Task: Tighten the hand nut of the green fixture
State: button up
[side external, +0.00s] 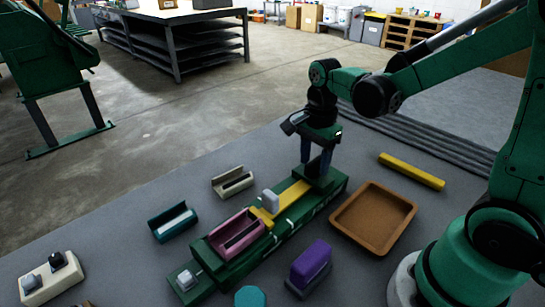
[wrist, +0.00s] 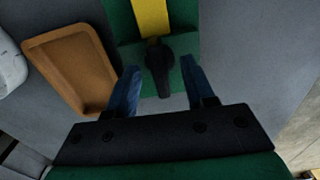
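The green fixture (side external: 285,228) lies lengthwise on the grey table, with a yellow strip (side external: 292,196) along its top. The wrist view shows its end with the yellow strip (wrist: 152,18). A black hand nut (wrist: 159,80) with a long lobe sits at that end; in the side view it is mostly hidden by my gripper. My gripper (side external: 316,166) points down over this end. In the wrist view its blue fingers (wrist: 160,66) stand apart, one on each side of the nut, with gaps visible. Whether they reach the nut's height is hard to tell.
A pink open box (side external: 237,234) and a light grey block (side external: 270,201) sit on the fixture. A brown tray (side external: 408,216) and a yellow bar (side external: 412,171) lie right of it. A purple block (side external: 310,265), teal box (side external: 173,222) and beige box (side external: 232,182) stand nearby.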

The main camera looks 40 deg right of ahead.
aim_at(315, 162)
jog(key=shift+r, duration=2.85)
jog(key=shift+s+a+r+n+t, duration=0.1)
jog(key=shift+s+a+n+t, duration=0.1)
jog(key=shift+n, duration=0.35)
jog(key=shift+s+a+r+n+t, duration=0.1)
jog(key=shift+a+n+t, duration=0.1)
jog(key=shift+n, duration=0.35)
jog(key=a+n+t, duration=0.1)
jog(key=n+t, duration=0.1)
jog(key=n, duration=0.3)
jog(key=s+a+n+t, duration=0.1)
jog(key=n+t, duration=0.1)
jog(key=n, duration=0.3)
jog(key=s+a+n+t, duration=0.1)
jog(key=a+n+t, duration=0.1)
jog(key=n, duration=0.4)
jog(key=shift+s+a+r, duration=0.1)
jog(key=shift+r, duration=0.05)
